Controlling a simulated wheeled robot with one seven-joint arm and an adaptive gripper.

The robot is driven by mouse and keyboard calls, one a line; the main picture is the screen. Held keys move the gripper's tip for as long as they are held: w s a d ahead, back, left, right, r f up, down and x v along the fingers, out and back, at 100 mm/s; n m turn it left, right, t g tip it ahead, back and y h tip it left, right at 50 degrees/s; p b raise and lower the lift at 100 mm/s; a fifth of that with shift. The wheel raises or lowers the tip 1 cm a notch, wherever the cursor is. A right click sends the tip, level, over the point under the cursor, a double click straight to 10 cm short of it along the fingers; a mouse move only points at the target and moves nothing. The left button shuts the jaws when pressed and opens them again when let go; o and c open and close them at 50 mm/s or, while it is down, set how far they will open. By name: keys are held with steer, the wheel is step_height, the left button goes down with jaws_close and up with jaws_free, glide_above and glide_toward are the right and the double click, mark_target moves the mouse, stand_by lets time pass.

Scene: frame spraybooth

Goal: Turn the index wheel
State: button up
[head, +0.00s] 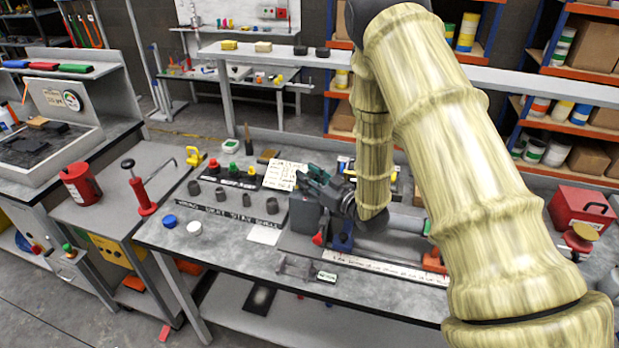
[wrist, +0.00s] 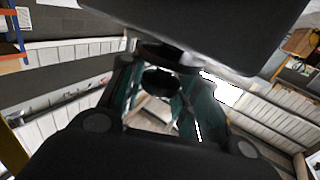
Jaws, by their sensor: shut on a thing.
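My gripper (head: 316,180) is over the fixture on the bench, its dark green fingers beside a grey block (head: 303,213). A dark round part, which looks like the index wheel (wrist: 158,80), sits between the two fingers in the wrist view. The gripper (wrist: 160,100) is shut on it there. In the head view the wheel is mostly hidden by my gripper and arm, so its marks and angle cannot be read. A blue bracket (head: 341,237) and a red pointed part (head: 319,239) stand just below the gripper.
Blue (head: 169,221) and white (head: 194,228) caps are at the bench's left. A long label strip (head: 385,268) runs along the front. A red box (head: 580,212) stands right.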

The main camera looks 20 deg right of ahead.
steer(key=m+t+h+b, duration=0.1)
steer(key=m+h+b, duration=0.1)
steer(key=h, duration=0.1)
steer(key=m+h+b, duration=0.2)
steer(key=h, duration=0.1)
steer(key=shift+f+t, duration=0.15)
steer(key=shift+t, duration=0.25)
steer(key=shift+c, duration=0.2)
steer(key=shift+r+m+h+b, duration=0.2)
steer(key=shift+m+h+b, duration=1.35)
steer(key=shift+h, duration=0.85)
steer(key=shift+w+h, duration=0.1)
steer(key=shift+h, duration=0.2)
steer(key=shift+r+m+h, duration=0.2)
steer(key=shift+m+h, duration=0.1)
steer(key=shift+m, duration=0.05)
steer(key=o, duration=1)
steer(key=shift+d, duration=0.1)
steer(key=shift+o, duration=0.2)
steer(key=shift+f, duration=0.1)
steer(key=shift+f, duration=0.1)
